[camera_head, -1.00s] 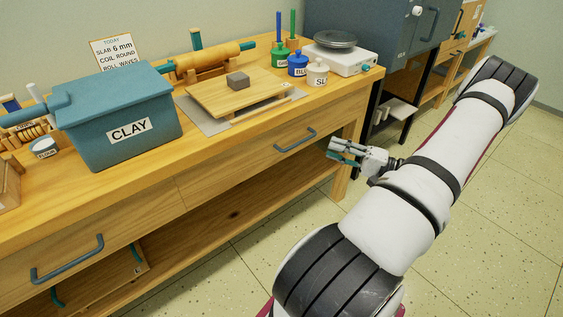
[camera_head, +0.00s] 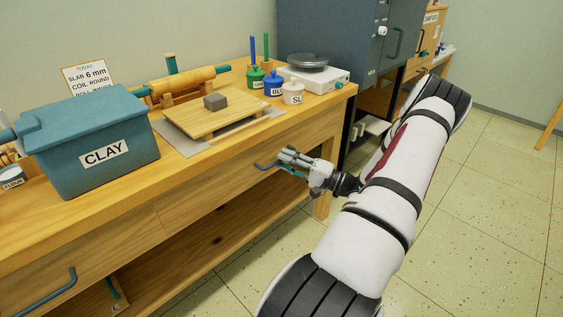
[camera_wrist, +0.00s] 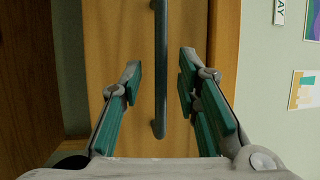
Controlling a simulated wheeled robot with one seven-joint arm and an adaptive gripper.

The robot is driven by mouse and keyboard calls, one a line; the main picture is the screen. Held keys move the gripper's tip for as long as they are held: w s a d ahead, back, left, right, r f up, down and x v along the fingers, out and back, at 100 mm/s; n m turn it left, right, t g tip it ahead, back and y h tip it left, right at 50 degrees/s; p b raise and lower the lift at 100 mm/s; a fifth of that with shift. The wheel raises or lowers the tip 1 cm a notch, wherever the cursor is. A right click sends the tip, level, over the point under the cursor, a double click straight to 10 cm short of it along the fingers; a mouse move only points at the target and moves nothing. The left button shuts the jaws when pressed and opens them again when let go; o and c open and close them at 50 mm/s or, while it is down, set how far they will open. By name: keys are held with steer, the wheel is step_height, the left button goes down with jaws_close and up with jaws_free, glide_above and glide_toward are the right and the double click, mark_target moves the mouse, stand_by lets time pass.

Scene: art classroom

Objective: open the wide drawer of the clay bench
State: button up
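The clay bench (camera_head: 130,212) has two drawers side by side with grey-blue bar handles. The right drawer (camera_head: 208,202) looks shut; its handle (camera_head: 264,167) is partly hidden behind my gripper (camera_head: 284,157). The left drawer's handle (camera_head: 45,291) is at the lower left; that drawer runs out of view, so I cannot compare their widths. In the wrist view, my gripper (camera_wrist: 158,85) is open, its green-padded fingers on either side of the bar handle (camera_wrist: 160,75). Gaps show between both pads and the bar. The drawer front (camera_wrist: 130,40) is behind it.
A grey cabinet (camera_head: 345,45) stands beyond the bench. The floor in front (camera_head: 480,210) is clear.

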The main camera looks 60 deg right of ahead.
steer(key=shift+x, duration=0.95)
jaws_close()
